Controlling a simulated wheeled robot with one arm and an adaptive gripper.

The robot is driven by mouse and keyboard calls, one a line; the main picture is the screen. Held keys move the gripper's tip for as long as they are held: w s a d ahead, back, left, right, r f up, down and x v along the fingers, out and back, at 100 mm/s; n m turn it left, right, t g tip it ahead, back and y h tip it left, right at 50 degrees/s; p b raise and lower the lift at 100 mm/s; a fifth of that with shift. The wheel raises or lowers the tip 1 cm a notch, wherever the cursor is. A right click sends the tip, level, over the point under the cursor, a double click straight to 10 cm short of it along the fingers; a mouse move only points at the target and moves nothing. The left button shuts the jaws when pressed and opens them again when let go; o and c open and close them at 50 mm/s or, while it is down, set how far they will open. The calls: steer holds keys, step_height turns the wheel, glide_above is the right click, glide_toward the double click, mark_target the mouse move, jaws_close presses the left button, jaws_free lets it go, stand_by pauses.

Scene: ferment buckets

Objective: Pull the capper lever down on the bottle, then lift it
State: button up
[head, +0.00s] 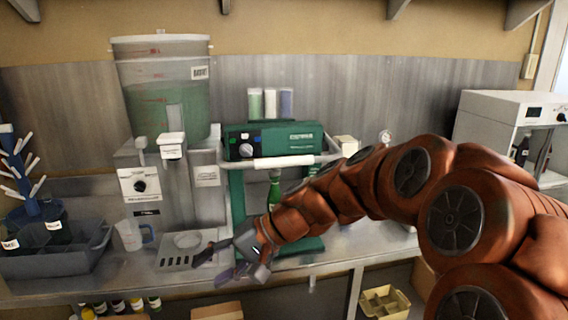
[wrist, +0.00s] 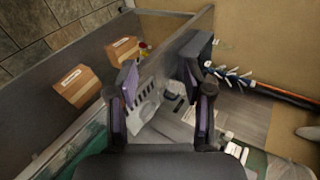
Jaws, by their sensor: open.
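The green bench capper (head: 270,141) stands mid-bench in the head view. Its lever is a grey bar with a white grip (head: 284,162), running across the front of the green head. A green bottle (head: 274,188) stands upright below the head, partly hidden by the lever and my arm. My gripper (head: 213,268) is open and empty, low in front of the bench's edge, left of and below the lever, and apart from it. In the wrist view its two fingers (wrist: 168,82) are spread with nothing between them. The wrist view does not clearly show lever or bottle.
A slotted drip tray (head: 184,249) lies near my gripper, beside a clear jug (head: 133,234). A large translucent bucket (head: 164,90) stands behind. A grey bin (head: 58,248) with a blue bottle tree (head: 22,170) is at left. Cardboard boxes (wrist: 75,86) sit below the bench.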

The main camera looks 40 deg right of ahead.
steer(key=w+d+r+m+t, duration=0.2)
steer(key=w+d, duration=0.1)
steer(key=d, duration=0.2)
steer(key=w+d+r+m+t, duration=0.1)
steer(key=w+d+r+t, duration=0.15)
steer(key=d, duration=0.25)
steer(key=m+t+h, duration=0.3)
steer(key=m+t, duration=0.2)
steer(key=t, duration=0.1)
glide_toward(290, 163)
steer(key=x, duration=0.4)
steer(key=shift+w, duration=0.1)
steer(key=shift+p+x, duration=0.9)
steer(key=shift+x, duration=2.85)
jaws_close()
